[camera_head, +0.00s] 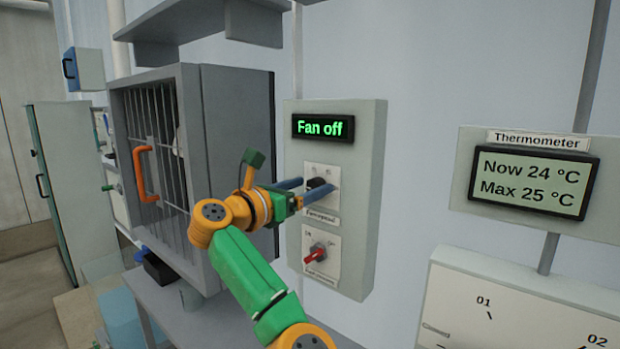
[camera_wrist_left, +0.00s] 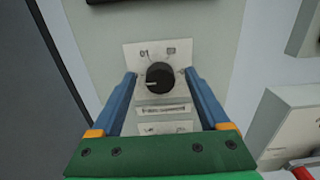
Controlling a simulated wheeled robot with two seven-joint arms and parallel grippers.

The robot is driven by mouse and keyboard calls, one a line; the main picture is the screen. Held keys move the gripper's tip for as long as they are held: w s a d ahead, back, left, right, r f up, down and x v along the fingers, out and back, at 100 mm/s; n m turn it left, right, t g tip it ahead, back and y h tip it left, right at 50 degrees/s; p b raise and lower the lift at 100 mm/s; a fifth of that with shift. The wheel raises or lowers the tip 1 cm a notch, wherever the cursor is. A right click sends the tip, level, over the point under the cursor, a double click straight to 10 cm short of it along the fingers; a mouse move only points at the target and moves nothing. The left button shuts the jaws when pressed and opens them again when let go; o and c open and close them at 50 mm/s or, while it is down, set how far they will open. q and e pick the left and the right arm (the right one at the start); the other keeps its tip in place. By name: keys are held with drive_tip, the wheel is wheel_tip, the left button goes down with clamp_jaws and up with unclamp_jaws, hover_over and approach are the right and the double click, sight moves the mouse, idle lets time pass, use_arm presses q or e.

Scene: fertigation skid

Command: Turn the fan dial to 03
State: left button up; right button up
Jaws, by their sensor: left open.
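The fan dial (camera_head: 317,183) is a round black knob on a white plate labelled as fan speed. It also shows in the left wrist view (camera_wrist_left: 160,79), with its white pointer line turned to the left. An "01" mark is at the plate's upper left; the other mark is too blurred to read. The display (camera_head: 323,128) above reads "Fan off" in green. My left gripper (camera_head: 312,193) is open, with one blue finger on each side of the dial. In the left wrist view the fingertips stand beside the knob; I cannot tell whether they touch it.
A red switch (camera_head: 316,253) sits on the plate just below the dial. A grey barred cabinet (camera_head: 240,130) with an orange handle stands close on the left. The thermometer (camera_head: 532,178) and a panel marked 01 and 02 (camera_head: 520,310) are on the right.

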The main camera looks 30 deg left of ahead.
use_arm(q)
drive_tip(key=shift+w+f, duration=0.15)
drive_tip(key=shift+w, duration=0.4)
drive_tip(key=shift+w+f, duration=0.15)
drive_tip(key=shift+w, duration=0.1)
drive_tip(key=shift+s, duration=0.25)
drive_tip(key=c, duration=0.7)
clamp_jaws()
use_arm(e)
drive_tip(key=shift+w, duration=0.35)
